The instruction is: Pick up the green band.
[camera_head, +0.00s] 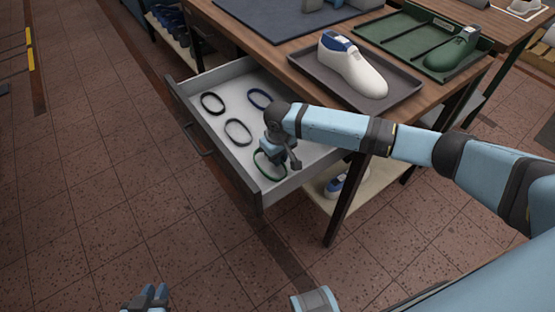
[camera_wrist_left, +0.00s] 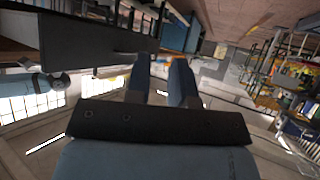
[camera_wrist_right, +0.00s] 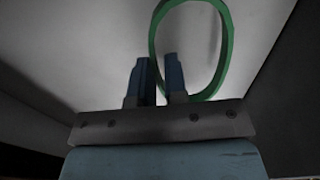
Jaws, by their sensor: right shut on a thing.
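The green band (camera_head: 271,180) is an oval loop at the near right corner of the open drawer, partly hidden by my right gripper (camera_head: 272,150). In the right wrist view the green band (camera_wrist_right: 228,42) rises above the fingers, and its left side runs down between them. My right gripper (camera_wrist_right: 156,62) is shut on that side of the band. I cannot tell whether the band is clear of the drawer floor. My left gripper (camera_head: 150,295) is low at the left, over the floor. In the left wrist view my left gripper (camera_wrist_left: 162,62) has parted, empty fingers.
The drawer (camera_head: 181,106) also holds a black band (camera_head: 212,93), a dark grey band (camera_head: 228,125) and a blue band (camera_head: 251,92). On the table above, a grey tray (camera_head: 402,95) holds a white shoe last (camera_head: 350,70). A green tray (camera_head: 385,30) holds a green last (camera_head: 452,50).

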